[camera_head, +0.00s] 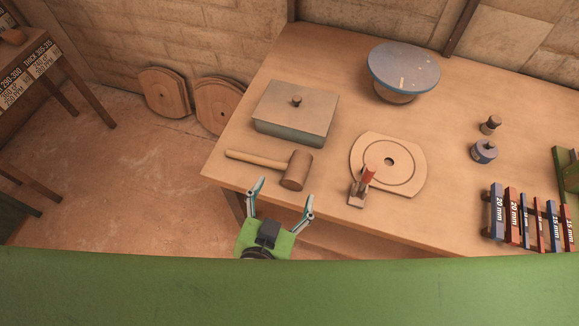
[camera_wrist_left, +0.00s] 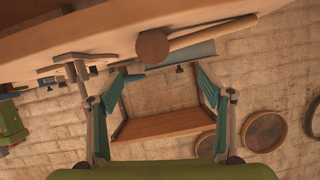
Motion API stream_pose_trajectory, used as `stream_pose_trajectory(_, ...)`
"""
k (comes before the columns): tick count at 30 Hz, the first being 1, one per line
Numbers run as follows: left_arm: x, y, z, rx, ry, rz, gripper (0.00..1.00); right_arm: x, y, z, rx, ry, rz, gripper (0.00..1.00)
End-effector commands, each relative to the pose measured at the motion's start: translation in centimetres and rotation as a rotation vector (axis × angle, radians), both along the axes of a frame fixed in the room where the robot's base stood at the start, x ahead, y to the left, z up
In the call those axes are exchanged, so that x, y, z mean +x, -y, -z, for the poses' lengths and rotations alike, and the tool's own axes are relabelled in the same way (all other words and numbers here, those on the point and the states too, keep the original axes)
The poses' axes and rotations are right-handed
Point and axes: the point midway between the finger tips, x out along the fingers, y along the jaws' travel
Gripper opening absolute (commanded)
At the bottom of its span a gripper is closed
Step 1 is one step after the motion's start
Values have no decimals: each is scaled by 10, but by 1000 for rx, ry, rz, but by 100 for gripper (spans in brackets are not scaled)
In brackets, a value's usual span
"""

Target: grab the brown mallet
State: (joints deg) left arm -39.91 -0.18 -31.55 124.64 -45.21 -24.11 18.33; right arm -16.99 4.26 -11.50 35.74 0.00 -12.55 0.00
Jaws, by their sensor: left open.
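The brown mallet (camera_head: 296,171) lies on its side near the front edge of the wooden table, its pale handle pointing left and its darker round head at the right. It also shows in the left wrist view (camera_wrist_left: 153,47), upper middle, with the handle running right. My left gripper (camera_head: 285,193) is open and empty at the table's front edge, just in front of the mallet head. Its two fingers are spread apart in the left wrist view (camera_wrist_left: 160,74), with the head between and beyond them. My right gripper is not in view.
A lidded box (camera_head: 296,113) stands behind the mallet. A round wooden plate (camera_head: 408,155) and a small red-handled tool (camera_head: 363,187) lie to its right. A blue-topped turntable (camera_head: 404,68) stands at the back. Labelled bars (camera_head: 514,212) stand at the right.

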Motion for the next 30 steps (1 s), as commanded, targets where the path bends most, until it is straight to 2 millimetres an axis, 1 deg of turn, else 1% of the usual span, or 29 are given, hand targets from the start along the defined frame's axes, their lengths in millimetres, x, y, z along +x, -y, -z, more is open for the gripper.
stream_pose_trajectory(2,10,3,0,-1,7,0,72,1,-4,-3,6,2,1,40)
stream_pose_trajectory(5,27,6,6,1,8,-1,72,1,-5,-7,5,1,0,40)
stream_pose_trajectory(9,51,12,17,1,6,0,72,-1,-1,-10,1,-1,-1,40)
stream_pose_trajectory(12,64,16,23,1,5,0,72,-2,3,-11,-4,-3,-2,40)
stream_pose_trajectory(20,79,20,30,0,3,0,72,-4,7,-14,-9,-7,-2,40)
stream_pose_trajectory(26,103,24,40,1,2,0,72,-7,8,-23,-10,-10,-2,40)
stream_pose_trajectory(30,117,28,48,1,2,0,72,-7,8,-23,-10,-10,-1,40)
